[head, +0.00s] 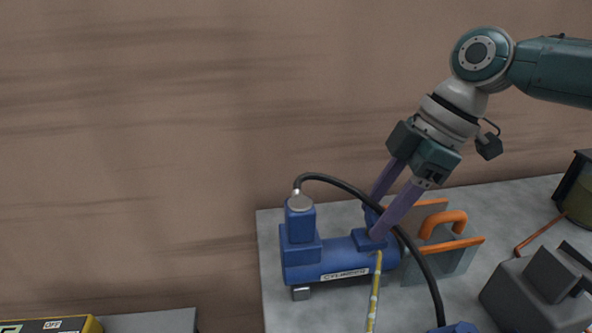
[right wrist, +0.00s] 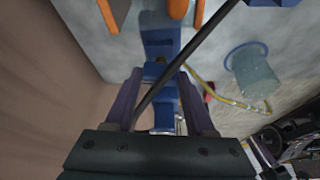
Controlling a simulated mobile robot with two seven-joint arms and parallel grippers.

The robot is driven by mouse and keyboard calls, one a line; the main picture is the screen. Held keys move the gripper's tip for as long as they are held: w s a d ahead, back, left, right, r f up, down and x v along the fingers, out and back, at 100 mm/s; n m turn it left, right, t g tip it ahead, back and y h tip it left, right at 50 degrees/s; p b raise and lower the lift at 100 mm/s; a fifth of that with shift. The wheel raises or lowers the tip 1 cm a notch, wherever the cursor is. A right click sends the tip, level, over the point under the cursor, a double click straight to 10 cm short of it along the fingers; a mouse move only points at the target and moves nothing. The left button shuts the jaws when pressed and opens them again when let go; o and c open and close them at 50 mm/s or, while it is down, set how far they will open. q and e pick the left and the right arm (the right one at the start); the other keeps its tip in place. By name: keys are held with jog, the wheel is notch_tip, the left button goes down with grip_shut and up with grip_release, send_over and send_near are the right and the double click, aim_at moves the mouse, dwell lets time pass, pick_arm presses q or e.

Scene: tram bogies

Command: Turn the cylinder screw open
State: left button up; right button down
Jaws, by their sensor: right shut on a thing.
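The blue cylinder (head: 335,262) lies on its side on the grey table, with a label on its front and an upright blue block (head: 301,222) at its left end. My right gripper (head: 371,222) reaches down from the upper right with its purple fingers at the cylinder's right end. It is shut on a small blue part there, taken as the cylinder screw; the fingers mostly hide it. In the right wrist view the blue body (right wrist: 162,45) lies past the purple fingers (right wrist: 158,100), and a dark hose crosses in front. My left gripper is not in view.
A black hose (head: 345,184) arches from the upright block past the fingers to the front. A yellow line (head: 375,295) runs forward from the cylinder. Plates with orange handles (head: 443,222) stand close at the right. A dark grey block (head: 535,298) sits at front right.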

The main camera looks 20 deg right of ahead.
jog(key=shift+n+g+b, duration=0.4)
jog(key=shift+n+b, duration=0.3)
jog(key=shift+n, duration=0.3)
jog(key=shift+c, duration=1.2)
grip_release()
jog(key=p+v, duration=0.1)
jog(key=v, duration=0.9)
